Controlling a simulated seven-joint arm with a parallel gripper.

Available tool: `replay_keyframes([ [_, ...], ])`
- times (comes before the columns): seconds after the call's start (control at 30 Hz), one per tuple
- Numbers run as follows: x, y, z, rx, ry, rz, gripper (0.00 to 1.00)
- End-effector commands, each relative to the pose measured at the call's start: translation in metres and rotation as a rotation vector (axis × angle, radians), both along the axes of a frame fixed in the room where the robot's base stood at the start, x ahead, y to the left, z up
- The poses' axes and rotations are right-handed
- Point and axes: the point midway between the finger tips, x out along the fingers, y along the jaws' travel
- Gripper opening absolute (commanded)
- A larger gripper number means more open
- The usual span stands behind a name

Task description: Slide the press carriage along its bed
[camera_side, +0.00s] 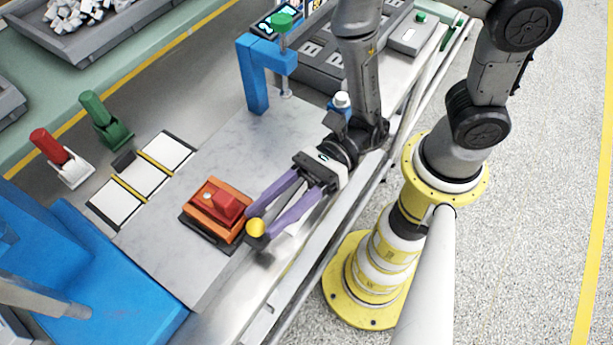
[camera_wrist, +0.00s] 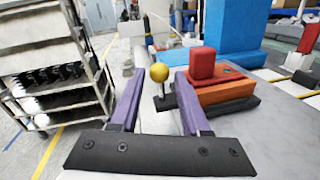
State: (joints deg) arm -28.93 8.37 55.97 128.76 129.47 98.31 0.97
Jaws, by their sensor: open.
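An orange carriage (camera_side: 205,219) with a red block (camera_side: 228,207) on top sits on a dark base on the grey bench plate. A yellow ball knob (camera_side: 255,227) stands on a dark arm at its right side. In the wrist view the knob (camera_wrist: 159,71) is on a pale stem, with the orange carriage (camera_wrist: 225,92) and red block (camera_wrist: 202,64) to its right. My gripper (camera_side: 254,216) has its two purple fingers spread apart. In the wrist view the knob lies between the fingertips (camera_wrist: 160,76), with gaps on both sides; whether it is touched cannot be told.
A blue press body (camera_side: 60,270) stands at the lower left. A red lever (camera_side: 48,146), a green lever (camera_side: 100,115) and pale panels (camera_side: 140,180) lie left of the plate. A blue bracket (camera_side: 256,75) stands behind. The plate's middle is clear.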

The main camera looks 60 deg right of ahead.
Motion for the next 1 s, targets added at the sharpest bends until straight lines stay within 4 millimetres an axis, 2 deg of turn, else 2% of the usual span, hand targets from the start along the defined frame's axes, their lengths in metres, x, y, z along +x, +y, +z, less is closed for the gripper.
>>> replay_keyframes([
  [0.2, -0.004, -0.029, 0.0, 0.0, 0.001, -0.007, 0.46],
  [0.5, -0.01, -0.059, 0.0, 0.0, 0.002, -0.006, 0.46],
  [0.73, -0.014, -0.07, 0.0, 0.0, 0.002, -0.002, 0.46],
  [1.0, -0.015, -0.072, 0.0, 0.001, 0.001, 0.002, 0.46],
])
